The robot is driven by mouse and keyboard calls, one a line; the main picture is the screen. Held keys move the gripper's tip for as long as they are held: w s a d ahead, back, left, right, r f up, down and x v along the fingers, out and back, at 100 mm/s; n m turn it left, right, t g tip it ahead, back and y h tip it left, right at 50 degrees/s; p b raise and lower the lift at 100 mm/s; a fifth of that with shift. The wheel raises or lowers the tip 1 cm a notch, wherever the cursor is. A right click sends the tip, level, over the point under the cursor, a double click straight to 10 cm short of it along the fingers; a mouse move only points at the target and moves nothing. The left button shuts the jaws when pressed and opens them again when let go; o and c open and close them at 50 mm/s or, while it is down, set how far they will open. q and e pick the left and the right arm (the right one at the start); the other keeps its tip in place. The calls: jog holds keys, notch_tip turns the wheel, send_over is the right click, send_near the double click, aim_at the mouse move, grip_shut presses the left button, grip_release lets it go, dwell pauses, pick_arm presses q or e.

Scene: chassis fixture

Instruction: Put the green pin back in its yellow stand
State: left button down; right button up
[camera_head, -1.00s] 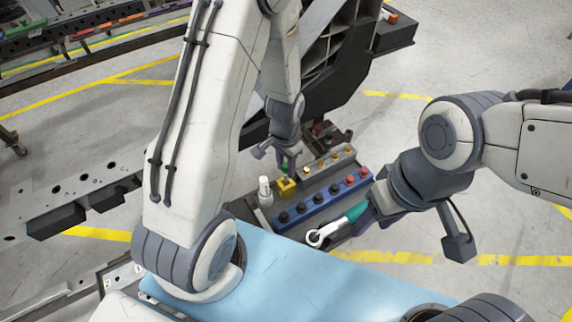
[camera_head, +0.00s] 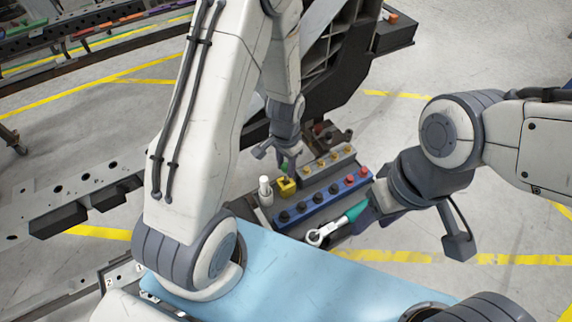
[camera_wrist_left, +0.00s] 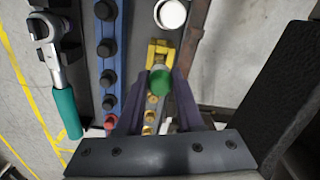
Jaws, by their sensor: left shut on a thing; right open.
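The green pin (camera_wrist_left: 158,81) is between the fingers of my left gripper (camera_wrist_left: 155,92), which is shut on it. In the wrist view the pin overlaps the near part of the yellow stand (camera_wrist_left: 160,48). Its lower end is hidden, so I cannot tell whether it is inside the stand or just above it. In the head view my left gripper (camera_head: 289,166) points down directly over the yellow stand (camera_head: 288,187), and the pin is mostly hidden. My right gripper (camera_head: 372,208) is open beside the teal handle of a ratchet; its fingertips are partly hidden.
A ratchet (camera_head: 322,235) lies on the grey tray, front right. A blue rail (camera_head: 307,208) with black and red knobs runs beside the stand. A white-capped bottle (camera_head: 265,190) stands close left of the stand. Brass-coloured pieces (camera_head: 334,159) line the row behind.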

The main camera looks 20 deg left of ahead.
aim_at(286, 175)
pick_arm(q)
jog(key=shift+f, duration=0.25)
jog(key=shift+f+b, duration=1)
jog(key=shift+f, duration=0.15)
jog(key=shift+f+b, duration=0.6)
jog(key=shift+f, duration=0.5)
dwell(0.3)
jog(key=shift+c, duration=2.3)
grip_release()
jog(key=shift+r, duration=0.1)
jog(key=shift+c, duration=0.7)
notch_tip(286, 175, up, 7)
jog(key=p, duration=0.6)
jog(key=shift+p, duration=0.35)
